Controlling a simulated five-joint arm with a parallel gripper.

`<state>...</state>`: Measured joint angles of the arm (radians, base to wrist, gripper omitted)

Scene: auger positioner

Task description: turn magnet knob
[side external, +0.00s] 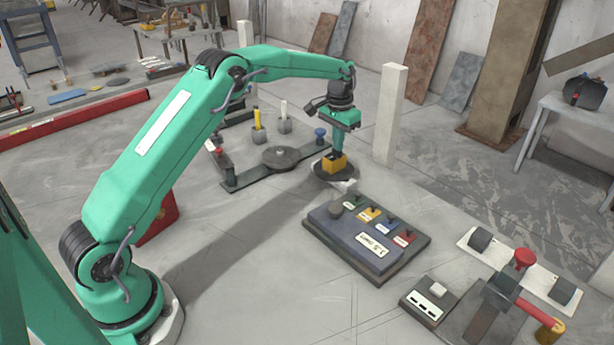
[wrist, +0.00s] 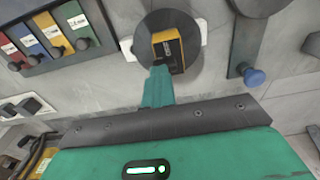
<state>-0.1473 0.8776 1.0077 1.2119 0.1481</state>
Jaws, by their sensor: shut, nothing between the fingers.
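A yellow block with a dark label (side external: 335,164) sits on a dark round disc (side external: 325,171) with a pale plate under it. In the wrist view the yellow block (wrist: 174,52) stands on the same disc (wrist: 187,23). I cannot tell for sure that this is the magnet knob. My green gripper (side external: 339,154) points down at the yellow block, and its fingers are shut and empty. In the wrist view its fingertips (wrist: 159,72) lie at the block's near edge; whether they touch it is unclear.
A panel with coloured labels and knobs (side external: 330,240) lies in front of the disc. A dark bar with a blue knob (side external: 320,132) is behind it. A pale post (side external: 390,115) stands close to the right of my gripper. The floor left of the panel is clear.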

